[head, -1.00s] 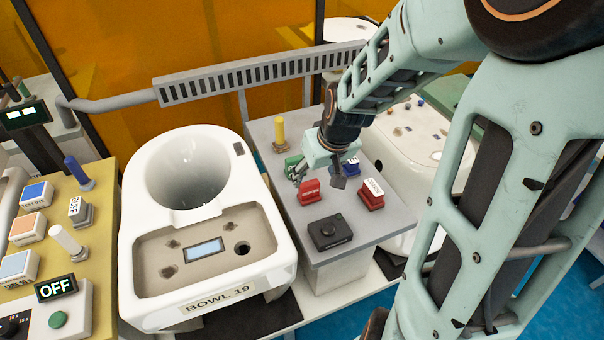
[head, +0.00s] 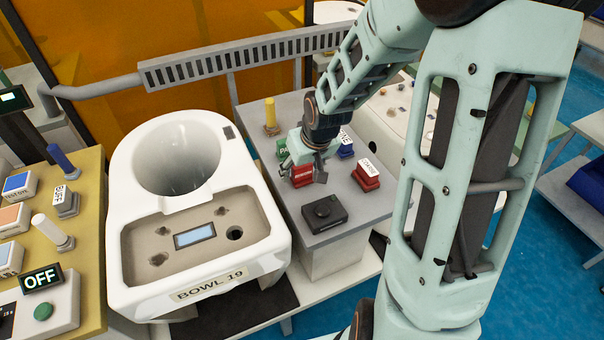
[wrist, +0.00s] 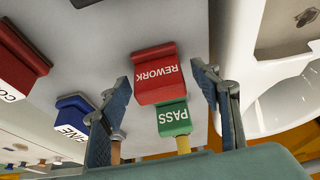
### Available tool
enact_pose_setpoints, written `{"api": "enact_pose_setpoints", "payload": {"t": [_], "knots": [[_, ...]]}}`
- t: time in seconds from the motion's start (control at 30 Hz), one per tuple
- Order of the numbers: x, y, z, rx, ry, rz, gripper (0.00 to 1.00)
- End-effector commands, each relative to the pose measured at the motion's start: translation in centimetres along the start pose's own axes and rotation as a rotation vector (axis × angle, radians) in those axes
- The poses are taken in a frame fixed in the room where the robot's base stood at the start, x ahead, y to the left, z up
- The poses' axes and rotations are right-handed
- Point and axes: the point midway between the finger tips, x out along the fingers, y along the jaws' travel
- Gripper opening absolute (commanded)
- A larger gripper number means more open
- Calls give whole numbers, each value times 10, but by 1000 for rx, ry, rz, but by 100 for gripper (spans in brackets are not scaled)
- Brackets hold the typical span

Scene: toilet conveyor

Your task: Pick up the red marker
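A red block labelled REWORK (wrist: 156,74) lies between the two fingers of my gripper (wrist: 160,82) in the wrist view. The fingers are open, one on each side, with gaps visible beside the block. In the head view my gripper (head: 311,174) is low over this red block (head: 301,180) on the grey stand and partly hides it. A second red block with a white label (head: 366,175) stands to the right; it also shows at the left of the wrist view (wrist: 22,72). No red pen-shaped marker is visible.
A green PASS block (wrist: 173,118) and a blue block (wrist: 72,118) stand close by. A black box (head: 324,213) sits at the stand's front, and a yellow peg (head: 270,115) behind. The white toilet bowl (head: 190,235) is just left of the stand.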

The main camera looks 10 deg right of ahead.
Motion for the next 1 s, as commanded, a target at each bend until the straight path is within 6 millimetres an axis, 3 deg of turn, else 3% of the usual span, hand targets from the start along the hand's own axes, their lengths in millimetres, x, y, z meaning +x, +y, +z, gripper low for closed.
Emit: {"api": "enact_pose_setpoints", "payload": {"t": [0.07,0.37,0.73,1.0], "knots": [[0,0,0,0,0,0,46],[0,0,0,0,0,0,13],[-5,0,-3,0,0,0,13],[-29,-2,-21,0,2,1,13]]}}
